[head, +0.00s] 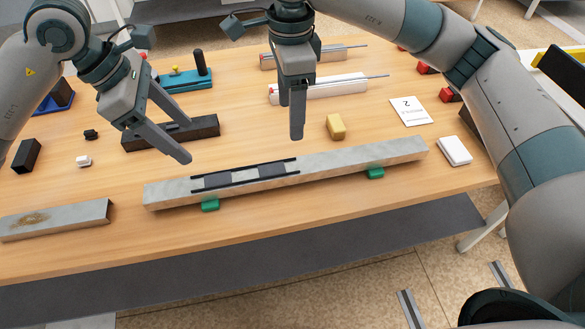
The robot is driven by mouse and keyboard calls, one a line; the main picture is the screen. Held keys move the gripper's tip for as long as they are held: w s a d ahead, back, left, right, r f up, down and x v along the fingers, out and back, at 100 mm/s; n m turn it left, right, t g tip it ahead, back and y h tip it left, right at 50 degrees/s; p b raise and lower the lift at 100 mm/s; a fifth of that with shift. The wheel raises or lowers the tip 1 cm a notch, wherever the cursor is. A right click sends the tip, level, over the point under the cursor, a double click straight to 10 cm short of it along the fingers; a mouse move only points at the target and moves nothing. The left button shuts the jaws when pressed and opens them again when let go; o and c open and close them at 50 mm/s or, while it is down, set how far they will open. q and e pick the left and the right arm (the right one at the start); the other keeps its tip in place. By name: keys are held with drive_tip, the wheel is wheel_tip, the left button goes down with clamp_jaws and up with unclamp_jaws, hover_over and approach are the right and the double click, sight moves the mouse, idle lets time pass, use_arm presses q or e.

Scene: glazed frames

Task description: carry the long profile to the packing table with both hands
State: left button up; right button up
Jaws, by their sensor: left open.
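The long profile (335,165) is a pale grey bar lying across the front of the wooden workbench (330,215). It rests on two green supports, one near its left part (210,204) and one near its right part (375,173). A dark, black-edged strip (245,175) lies along its left half. My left gripper (188,140) is open and empty, above and behind the profile's left part. My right gripper (296,137) points down behind the profile's middle, apart from it. It is seen edge-on, so its opening is hidden. I cannot identify a packing table.
A shorter grey bar (55,220) lies at the front left. A yellow block (336,126), a white card (410,111) and a white box (454,150) lie behind or beside the profile. A dark bar (170,133) lies under my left gripper. Floor shows at the front right.

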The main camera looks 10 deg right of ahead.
sight(291, 166)
use_arm(q)
drive_tip(key=x, duration=1.7)
drive_tip(key=shift+w+d+f, duration=0.1)
drive_tip(key=shift+f, duration=0.1)
use_arm(e)
wheel_tip(291, 166, down, 18)
drive_tip(key=shift+w+r, duration=0.1)
drive_tip(key=shift+r, duration=0.1)
use_arm(q)
clamp_jaws()
use_arm(e)
clamp_jaws()
use_arm(q)
drive_tip(key=shift+r, duration=0.1)
